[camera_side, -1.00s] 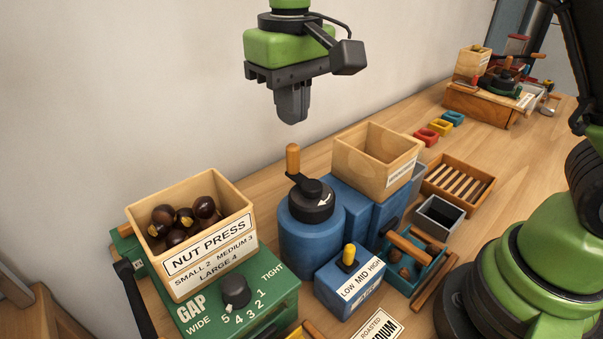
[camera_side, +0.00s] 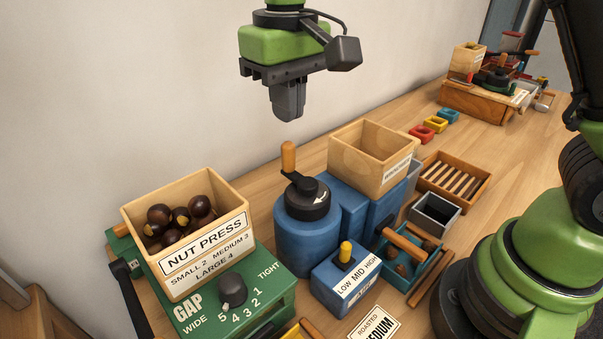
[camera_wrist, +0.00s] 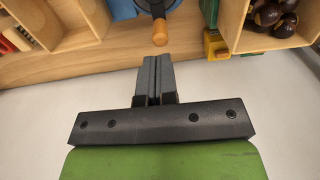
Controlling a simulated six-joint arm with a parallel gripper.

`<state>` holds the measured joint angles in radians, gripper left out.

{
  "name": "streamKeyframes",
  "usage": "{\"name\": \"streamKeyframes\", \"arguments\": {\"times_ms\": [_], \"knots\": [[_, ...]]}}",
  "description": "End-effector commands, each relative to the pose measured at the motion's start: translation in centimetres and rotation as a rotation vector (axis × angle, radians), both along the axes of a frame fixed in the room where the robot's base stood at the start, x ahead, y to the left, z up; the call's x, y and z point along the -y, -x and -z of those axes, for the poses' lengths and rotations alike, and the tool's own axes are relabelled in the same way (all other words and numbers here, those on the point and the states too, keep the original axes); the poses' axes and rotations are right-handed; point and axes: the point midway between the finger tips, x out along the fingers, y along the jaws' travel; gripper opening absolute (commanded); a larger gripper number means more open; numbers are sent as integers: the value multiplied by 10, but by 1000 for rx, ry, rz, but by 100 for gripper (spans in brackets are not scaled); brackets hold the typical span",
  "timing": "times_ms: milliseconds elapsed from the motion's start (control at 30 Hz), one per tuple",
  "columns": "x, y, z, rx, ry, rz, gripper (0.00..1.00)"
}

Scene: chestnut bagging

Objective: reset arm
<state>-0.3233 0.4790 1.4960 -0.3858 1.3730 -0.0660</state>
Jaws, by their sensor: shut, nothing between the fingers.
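My gripper (camera_side: 288,112) hangs above the blue grinder-like machine (camera_side: 305,236) in the side view, near the wall. Its fingers are shut and hold nothing; they also show together in the wrist view (camera_wrist: 154,62). The machine's crank with its wooden knob (camera_side: 288,156) stands below the fingertips with a gap between. In the wrist view the knob (camera_wrist: 160,38) lies just beyond the fingertips.
A green nut press (camera_side: 262,285) with a wooden hopper of chestnuts (camera_side: 178,225) stands at the left. A slatted tray (camera_side: 480,172) and grey bin (camera_side: 450,230) lie right. The air around my gripper is clear.

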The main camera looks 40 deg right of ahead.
Motion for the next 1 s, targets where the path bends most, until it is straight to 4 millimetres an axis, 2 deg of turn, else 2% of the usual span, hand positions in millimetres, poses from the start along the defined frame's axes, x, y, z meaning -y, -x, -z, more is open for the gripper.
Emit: {"name": "streamKeyframes", "arguments": {"times_ms": [167,300,433,600,700,833,1000], "knots": [[16,18,-27,69,-46,42,0],[38,51,-57,178,-112,106,0],[56,89,-75,291,-171,173,0],[71,135,-80,438,-232,257,0],[76,155,-76,507,-256,296,0],[79,171,-70,564,-276,330,0],[80,176,-67,587,-282,344,0]]}}
